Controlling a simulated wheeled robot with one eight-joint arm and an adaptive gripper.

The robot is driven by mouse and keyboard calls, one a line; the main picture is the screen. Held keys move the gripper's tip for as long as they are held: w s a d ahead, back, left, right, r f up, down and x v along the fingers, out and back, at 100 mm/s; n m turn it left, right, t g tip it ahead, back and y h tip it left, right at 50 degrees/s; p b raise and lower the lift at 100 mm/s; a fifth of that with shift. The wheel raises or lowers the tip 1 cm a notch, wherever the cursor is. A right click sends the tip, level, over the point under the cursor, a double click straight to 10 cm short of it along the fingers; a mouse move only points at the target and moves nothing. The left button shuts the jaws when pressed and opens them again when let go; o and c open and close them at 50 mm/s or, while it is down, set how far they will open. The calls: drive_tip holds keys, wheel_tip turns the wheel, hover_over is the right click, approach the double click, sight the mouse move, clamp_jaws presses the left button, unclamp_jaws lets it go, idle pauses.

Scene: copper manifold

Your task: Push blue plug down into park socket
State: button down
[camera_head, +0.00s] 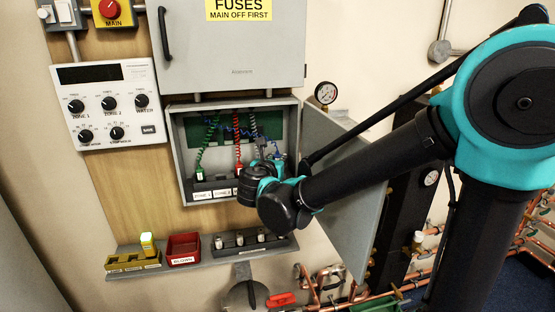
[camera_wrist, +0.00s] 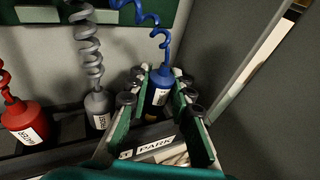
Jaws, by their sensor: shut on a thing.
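The blue plug (camera_wrist: 160,88) stands between the fingers of my gripper (camera_wrist: 161,96) in the wrist view. The fingers are shut on its sides, and a coiled blue cord (camera_wrist: 149,18) rises from its top. Below the plug is the socket rail with the PARK label (camera_wrist: 155,146). A small brass-coloured bit shows under the plug. The park socket is mostly hidden by the plug and fingers, so I cannot tell how deep the plug sits. In the head view my gripper (camera_head: 277,166) reaches into the right side of the grey box (camera_head: 173,140), and my wrist covers the plug.
In the wrist view a grey plug (camera_wrist: 99,106) stands close left of my gripper, with a red plug (camera_wrist: 25,120) farther left. The box's side wall and open door (camera_head: 345,185) bound the right. A shelf (camera_head: 200,256) with fuses lies below.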

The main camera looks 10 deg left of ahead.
drive_tip(key=shift+f, duration=0.9)
drive_tip(key=c, duration=1.3)
unclamp_jaws()
drive_tip(key=shift+s, duration=0.15)
drive_tip(key=s, duration=0.3)
drive_tip(key=s+r, duration=0.1)
drive_tip(key=s, duration=0.3)
drive_tip(key=s+r, duration=0.1)
drive_tip(key=s, duration=0.3)
drive_tip(key=shift+s+r, duration=0.15)
drive_tip(key=shift+s, duration=0.1)
